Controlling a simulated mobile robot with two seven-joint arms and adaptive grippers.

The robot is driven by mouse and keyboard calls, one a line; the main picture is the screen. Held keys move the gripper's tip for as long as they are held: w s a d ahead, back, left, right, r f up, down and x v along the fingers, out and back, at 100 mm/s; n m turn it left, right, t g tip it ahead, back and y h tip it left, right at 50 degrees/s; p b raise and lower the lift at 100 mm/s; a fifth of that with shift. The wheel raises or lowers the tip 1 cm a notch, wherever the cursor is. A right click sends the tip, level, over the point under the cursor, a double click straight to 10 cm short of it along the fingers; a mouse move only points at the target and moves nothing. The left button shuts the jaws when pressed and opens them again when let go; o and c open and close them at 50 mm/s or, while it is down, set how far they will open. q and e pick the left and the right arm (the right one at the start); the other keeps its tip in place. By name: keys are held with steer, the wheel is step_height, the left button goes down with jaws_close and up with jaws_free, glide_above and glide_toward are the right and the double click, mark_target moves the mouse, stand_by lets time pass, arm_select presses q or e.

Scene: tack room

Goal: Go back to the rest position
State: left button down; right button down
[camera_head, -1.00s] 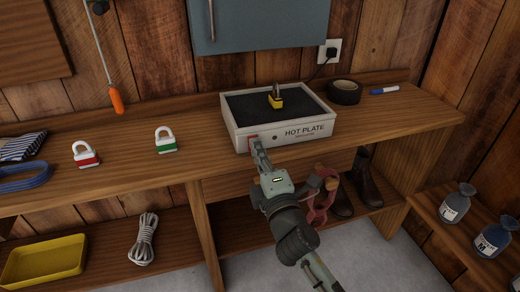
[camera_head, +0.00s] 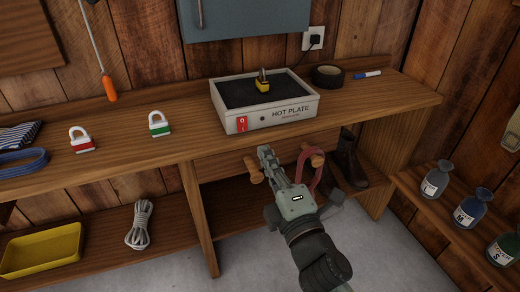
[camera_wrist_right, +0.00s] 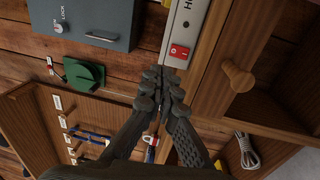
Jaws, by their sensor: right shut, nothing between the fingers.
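My right gripper (camera_head: 267,152) is shut and empty, in front of the bench edge and just below the hot plate (camera_head: 290,118). In the right wrist view its closed fingers (camera_wrist_right: 162,78) point toward the hot plate's red switch (camera_wrist_right: 179,52), apart from it. The red switch (camera_head: 242,124) is uncovered on the hot plate's front left corner. A yellow padlock (camera_head: 263,85) stands on the dark top of the plate. My left gripper is not in view.
A red padlock (camera_head: 81,140) and a green padlock (camera_head: 158,124) stand on the bench (camera_head: 195,143). Wooden knobs (camera_head: 255,173) and a red looped item (camera_head: 319,172) are close to my right gripper. Labelled bags (camera_head: 470,208) stand at right. Grey floor is open in front.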

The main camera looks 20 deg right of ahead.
steer(key=shift+s, duration=0.25)
steer(key=s+d+f+m+g+h, duration=0.2)
steer(key=d+f+m+g, duration=0.25)
steer(key=f, duration=0.65)
steer(key=s+d+f+m+g+h, duration=0.15)
steer(key=d+f+m+g, duration=0.35)
steer(key=f, duration=0.5)
steer(key=s+d+f+m+g+y, duration=0.1)
steer(key=s+f+m+g, duration=0.5)
steer(key=s+f, duration=0.7)
step_height(320, 180, down, 3)
steer(key=shift+s+d+m+g, duration=0.4)
steer(key=shift+d+m, duration=0.15)
steer(key=shift+m, duration=0.1)
steer(key=shift+y, duration=0.25)
